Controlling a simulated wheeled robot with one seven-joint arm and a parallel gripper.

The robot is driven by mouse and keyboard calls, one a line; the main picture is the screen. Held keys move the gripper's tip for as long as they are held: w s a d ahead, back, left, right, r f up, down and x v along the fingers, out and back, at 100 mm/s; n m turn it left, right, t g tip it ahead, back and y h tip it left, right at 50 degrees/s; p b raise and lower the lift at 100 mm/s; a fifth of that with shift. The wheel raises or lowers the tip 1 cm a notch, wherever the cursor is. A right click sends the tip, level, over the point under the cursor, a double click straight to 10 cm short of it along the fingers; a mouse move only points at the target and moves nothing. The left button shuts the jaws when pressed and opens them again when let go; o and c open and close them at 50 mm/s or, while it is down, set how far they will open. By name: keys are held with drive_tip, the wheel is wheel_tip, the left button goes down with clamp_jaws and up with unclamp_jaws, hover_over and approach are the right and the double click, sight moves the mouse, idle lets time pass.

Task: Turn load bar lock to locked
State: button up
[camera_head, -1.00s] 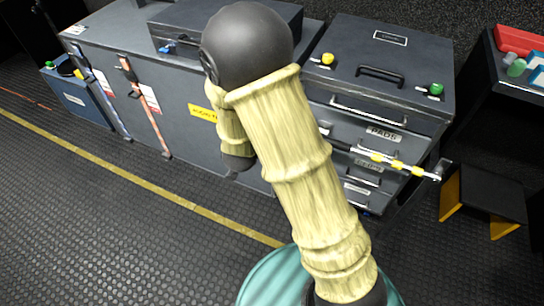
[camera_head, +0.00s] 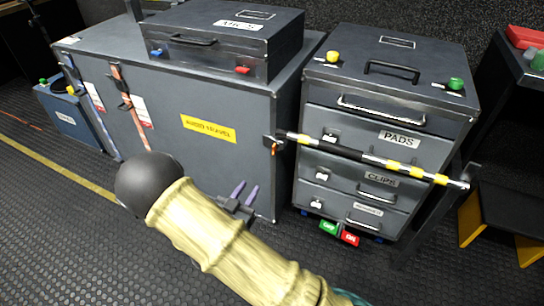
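The load bar (camera_head: 400,168), striped yellow, black and silver, runs across the front of the drawer case, from a bracket at its left end to a post at the right. A small orange piece (camera_head: 274,149) hangs at the left-end bracket; it may be the bar's lock, but its setting is too small to read. My gripper (camera_head: 249,186) has two purple fingers, apart with nothing between them. It is in front of the large grey case, below and left of the bracket, not touching the bar.
The drawer case (camera_head: 318,130) has labelled drawers, with green (camera_head: 328,227) and red (camera_head: 350,238) tabs at its base. The large grey case (camera_head: 190,150) stands left. A black stand with yellow sides (camera_head: 471,217) is at right. The floor in front is open.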

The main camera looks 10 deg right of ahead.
sight(273, 152)
drive_tip(key=shift+w+d, duration=0.1)
drive_tip(key=b+x, duration=0.4)
drive_tip(key=x, duration=1.3)
drive_tip(key=shift+f, duration=0.1)
clamp_jaws()
